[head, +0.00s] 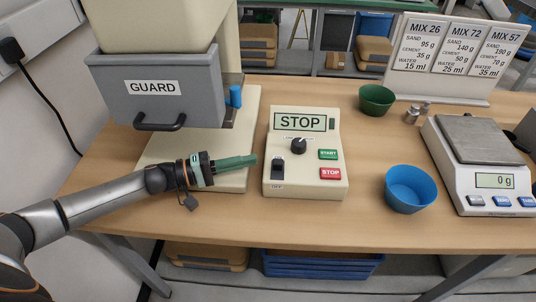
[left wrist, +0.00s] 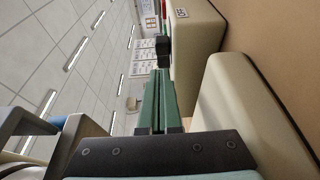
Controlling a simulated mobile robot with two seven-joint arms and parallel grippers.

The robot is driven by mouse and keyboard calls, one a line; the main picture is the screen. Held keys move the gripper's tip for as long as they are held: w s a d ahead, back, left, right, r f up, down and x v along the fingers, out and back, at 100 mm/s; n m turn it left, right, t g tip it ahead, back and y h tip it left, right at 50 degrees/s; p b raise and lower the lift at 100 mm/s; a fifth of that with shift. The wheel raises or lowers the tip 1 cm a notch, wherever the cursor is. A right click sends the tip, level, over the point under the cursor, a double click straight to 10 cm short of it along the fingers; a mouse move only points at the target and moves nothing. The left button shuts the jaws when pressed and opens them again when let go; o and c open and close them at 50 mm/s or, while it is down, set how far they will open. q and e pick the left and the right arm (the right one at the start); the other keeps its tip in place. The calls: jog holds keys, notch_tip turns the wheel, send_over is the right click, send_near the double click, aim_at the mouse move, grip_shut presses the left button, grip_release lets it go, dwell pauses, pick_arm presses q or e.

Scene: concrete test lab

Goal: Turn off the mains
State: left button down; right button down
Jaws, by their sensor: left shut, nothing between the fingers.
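The cream control box (head: 305,190) stands on the table with its display reading STOP. On its face are a black dial (head: 298,146), a green START button (head: 328,154), a red STOP button (head: 330,173) and a black switch (head: 277,167) at lower left, with a small label below it that looks like OFF. My left gripper (head: 255,160) is shut and empty, its green fingers pointing right toward the switch, a short gap away. In the left wrist view the fingertips (left wrist: 160,72) are near the black switch (left wrist: 163,46), which sticks out from the box. My right gripper is out of view.
A machine with a grey GUARD (head: 150,103) stands behind my left arm, its cream base beside the box. A blue bowl (head: 410,203), a green bowl (head: 376,100) and a scale (head: 480,194) reading 0 g are to the right. A black plug (head: 10,50) is in the wall socket.

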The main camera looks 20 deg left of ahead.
aim_at(267, 171)
pick_arm(q)
jog(key=x, duration=0.5)
jog(key=shift+w+d, duration=0.2)
jog(key=shift+d, duration=0.1)
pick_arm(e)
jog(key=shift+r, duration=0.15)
